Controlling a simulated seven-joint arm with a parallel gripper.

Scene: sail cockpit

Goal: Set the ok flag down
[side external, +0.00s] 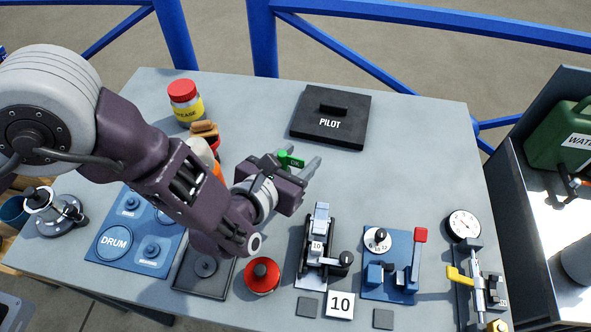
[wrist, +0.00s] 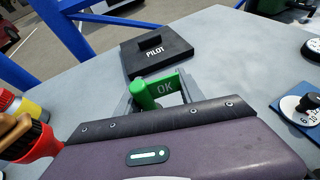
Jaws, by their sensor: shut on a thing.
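The ok flag (side external: 291,160) is green with a round green post and a plate marked OK. It also shows in the wrist view (wrist: 165,86), upright between the fingers. My gripper (side external: 300,164) is shut on the flag over the middle of the table, with the fingers on either side of it in the wrist view (wrist: 158,98). The flag's lower part is hidden by my gripper, and I cannot tell whether it touches the table.
A black PILOT box (side external: 331,118) lies behind the flag. A grease jar (side external: 186,103) stands at the back left. A red-topped round thing (side external: 262,275), a grey lever device (side external: 318,250) and a blue device (side external: 392,262) stand in front. The table (side external: 420,160) is bare right of the box.

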